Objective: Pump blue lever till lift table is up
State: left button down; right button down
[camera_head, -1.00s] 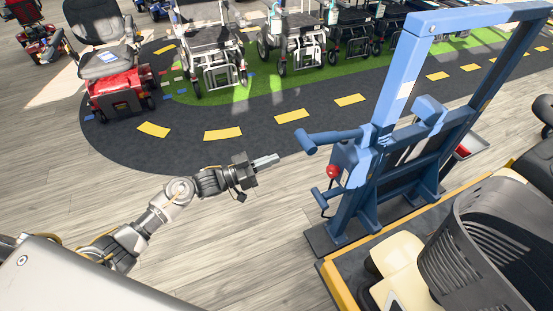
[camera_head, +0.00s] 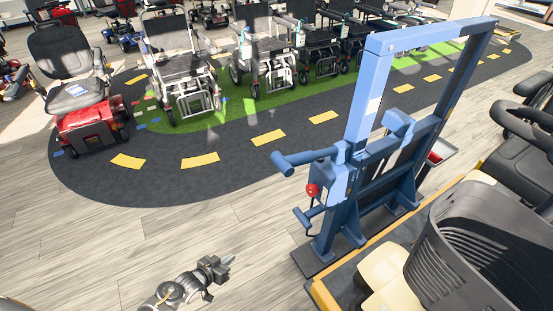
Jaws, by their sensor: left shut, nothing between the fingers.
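The blue lift frame (camera_head: 372,110) stands upright right of centre. A thick blue lever (camera_head: 308,157) with a rounded end sticks out to the left from it. A smaller blue lever (camera_head: 308,214) sits lower on the same side, below a red knob (camera_head: 312,190). The lift table (camera_head: 318,293) has a yellow edge and bears a seated vehicle; its height is hard to tell. My left gripper (camera_head: 226,261) is shut and empty, over the floor, below and left of both levers and apart from them. My right gripper is not in view.
A vehicle with a black seat (camera_head: 470,250) stands on the table at the right. A red scooter (camera_head: 92,127) and several wheelchairs stand in a row at the back on the dark and green mat (camera_head: 215,172). The wooden floor (camera_head: 130,240) left of the lift is clear.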

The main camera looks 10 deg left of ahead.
pick_arm(q)
jog(key=s+a+f+g+y, duration=0.2)
jog(key=s+f+g+y, duration=0.15)
jog(key=s+f, duration=1.15)
jog(key=s+f+g, duration=0.2)
jog(key=s+g, duration=0.1)
jog(key=s, duration=0.9)
jog(key=s+f+g+y, duration=0.1)
jog(key=s+f+g, duration=0.2)
jog(key=s, duration=0.9)
jog(key=shift+s, duration=0.25)
jog(key=shift+y, duration=0.25)
